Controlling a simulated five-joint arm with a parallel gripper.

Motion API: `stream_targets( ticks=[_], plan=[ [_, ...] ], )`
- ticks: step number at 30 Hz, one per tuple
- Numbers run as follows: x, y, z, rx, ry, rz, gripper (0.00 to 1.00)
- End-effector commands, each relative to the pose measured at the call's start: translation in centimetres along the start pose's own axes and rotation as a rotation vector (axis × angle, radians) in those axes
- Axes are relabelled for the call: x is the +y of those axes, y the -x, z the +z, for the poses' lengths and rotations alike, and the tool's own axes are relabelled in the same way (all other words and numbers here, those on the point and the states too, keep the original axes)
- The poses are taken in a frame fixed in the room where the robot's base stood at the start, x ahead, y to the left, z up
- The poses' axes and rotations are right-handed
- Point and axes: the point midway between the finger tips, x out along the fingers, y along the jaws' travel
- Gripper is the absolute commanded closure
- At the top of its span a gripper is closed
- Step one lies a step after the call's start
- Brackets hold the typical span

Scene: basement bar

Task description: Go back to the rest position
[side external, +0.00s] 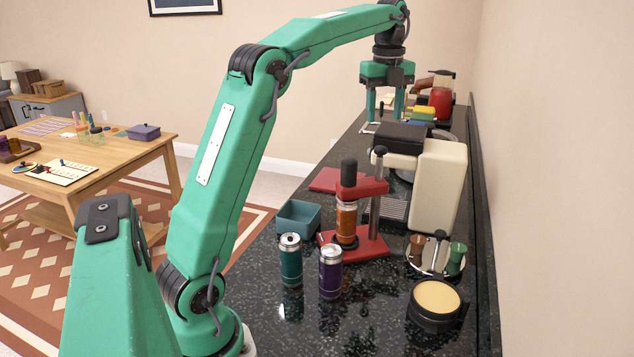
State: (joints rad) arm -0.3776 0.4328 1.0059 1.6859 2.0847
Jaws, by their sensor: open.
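My gripper (385,112) is at the far end of the black speckled counter (365,325), pointing down with its two green fingers apart. The gripper is behind the cream coffee machine (438,185). Green and yellow items (423,113) lie just right of the fingers. I cannot tell whether the fingertips touch anything.
A red press (373,200) holds an orange-brown canister (346,222). Teal (290,262) and purple (330,275) canisters stand in front. A teal bin (298,217), a cup tray (436,262) and a round black container (434,303) are nearby. The wall bounds the right. A red appliance (441,97) stands behind.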

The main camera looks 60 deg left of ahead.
Motion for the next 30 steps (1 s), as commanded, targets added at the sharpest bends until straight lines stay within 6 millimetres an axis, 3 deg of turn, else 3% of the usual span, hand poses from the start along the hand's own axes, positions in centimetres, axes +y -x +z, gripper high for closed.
stream_targets(
  ticks=[15, 30],
  plan=[
    [4.7, 1.4, -8.1, -0.021, 0.479, -0.138, 0.50],
    [12.1, -1.2, -15.6, 0.072, 1.013, -0.294, 0.50]
  ],
)
